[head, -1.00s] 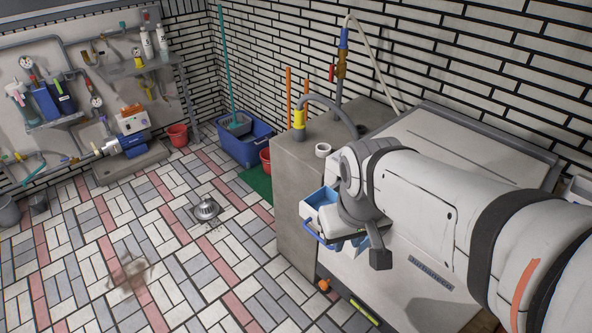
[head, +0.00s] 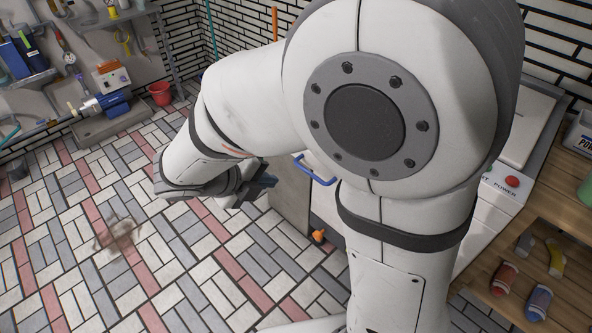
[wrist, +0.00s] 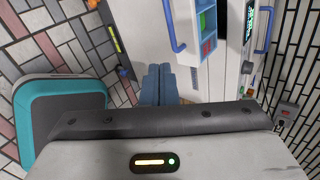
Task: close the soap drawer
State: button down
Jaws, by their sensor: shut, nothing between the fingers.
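The soap drawer (wrist: 209,28) is pulled out in the wrist view, at top right of centre. It is a light blue tray with green and red contents and a white front. A blue bar handle (wrist: 176,28) is on that front; in the head view a blue handle (head: 316,172) shows beside my arm, which hides most of the drawer. My gripper (wrist: 158,72) is shut and empty. It is in front of the drawer, on its handle side, apparently apart from it. In the head view my gripper (head: 266,183) is left of the handle.
The white machine's top shows a red button (head: 512,181). A small orange item (head: 318,236) lies on the floor. A red bucket (head: 160,94) stands by the far wall.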

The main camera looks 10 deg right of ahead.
jog(key=w+d+f+n+b, duration=0.1)
jog(key=w+d+f+b, duration=0.3)
jog(key=w+d+f, duration=0.3)
jog(key=shift+d+f+n+t, duration=0.3)
jog(key=shift+d+n, duration=0.1)
jog(key=shift+d, duration=0.35)
